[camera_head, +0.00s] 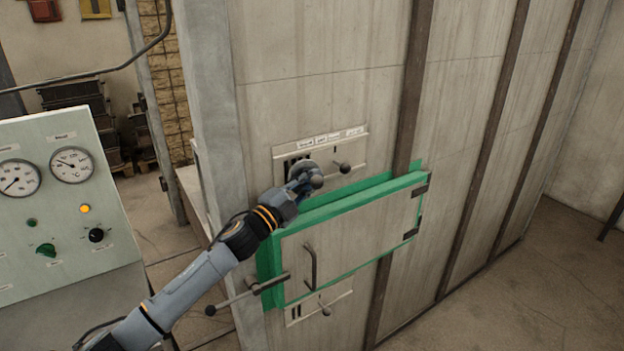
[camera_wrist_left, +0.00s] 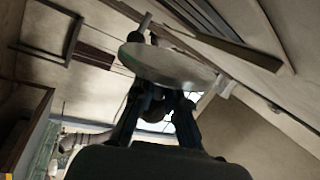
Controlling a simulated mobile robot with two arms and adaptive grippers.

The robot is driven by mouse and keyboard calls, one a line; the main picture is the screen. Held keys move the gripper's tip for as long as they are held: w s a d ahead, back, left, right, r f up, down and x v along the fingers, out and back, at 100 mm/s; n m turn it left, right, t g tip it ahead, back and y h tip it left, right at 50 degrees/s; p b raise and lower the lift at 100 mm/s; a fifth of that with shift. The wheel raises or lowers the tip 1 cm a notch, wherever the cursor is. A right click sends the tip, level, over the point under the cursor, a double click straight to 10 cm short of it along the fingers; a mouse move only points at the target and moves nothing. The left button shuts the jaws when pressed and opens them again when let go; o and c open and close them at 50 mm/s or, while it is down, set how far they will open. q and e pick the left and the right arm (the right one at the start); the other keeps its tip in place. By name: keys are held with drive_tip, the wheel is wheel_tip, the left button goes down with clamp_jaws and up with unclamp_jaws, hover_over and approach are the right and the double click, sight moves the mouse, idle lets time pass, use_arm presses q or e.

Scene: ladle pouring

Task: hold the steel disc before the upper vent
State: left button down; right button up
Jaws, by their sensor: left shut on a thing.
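In the left wrist view the disc (camera_wrist_left: 168,66) shows as a tilted pale grey plate just beyond the fingertips (camera_wrist_left: 158,100). Part of the vent slots is hidden behind the disc and the gripper. My right gripper is not in view.
A knobbed lever (camera_head: 343,168) sticks out at the vent's right side. Below is a closed door in a green frame (camera_head: 345,206), with a handle (camera_head: 311,268) and latch bar (camera_head: 245,296). A lower vent (camera_head: 335,298) lies under it. A gauge panel (camera_head: 60,215) stands at left.

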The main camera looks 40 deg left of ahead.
use_arm(q)
drive_tip(key=s+d+p, duration=0.2)
drive_tip(key=s+d, duration=0.2)
drive_tip(key=d, duration=0.7)
drive_tip(key=shift+s+p, duration=0.35)
drive_tip(key=shift+p, duration=0.05)
